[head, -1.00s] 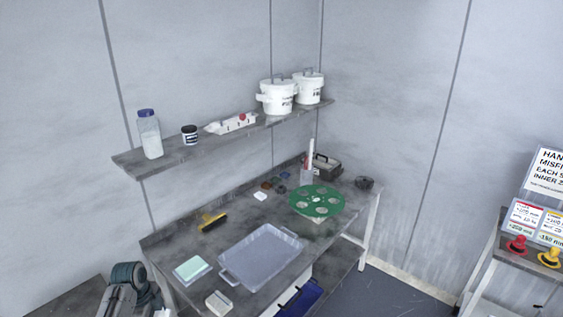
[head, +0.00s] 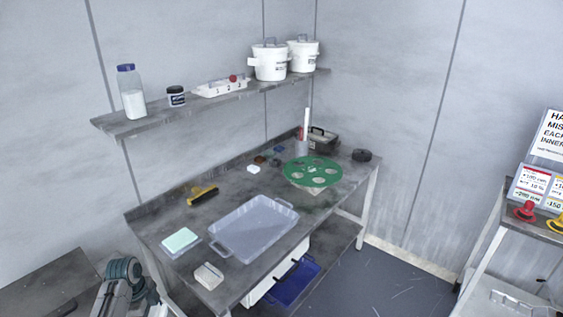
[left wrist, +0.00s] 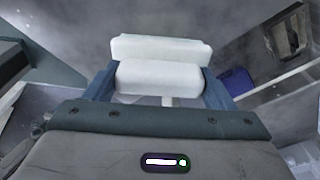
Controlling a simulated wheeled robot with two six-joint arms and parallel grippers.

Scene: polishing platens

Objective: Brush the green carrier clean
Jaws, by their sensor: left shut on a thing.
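The green carrier (head: 313,167), a round disc with several holes, lies on a pale support at the far right of the workbench. A brush with a yellow back and dark bristles (head: 203,194) lies at the bench's back left. In the left wrist view my left gripper (left wrist: 160,85) is shut on a white, rounded block-like thing (left wrist: 160,76); I cannot tell exactly what it is. In the head view only part of my left arm shows at the lower left, and the gripper is hidden. My right gripper is in neither view.
A clear grey tray (head: 254,230) stands mid-bench. A pale green pad (head: 180,241) and a small white block (head: 209,276) are at the front left. A toolbox (head: 321,139) and a dark round object (head: 362,155) are beyond the carrier. A blue bin (head: 296,284) is below. A shelf (head: 150,122) overhangs.

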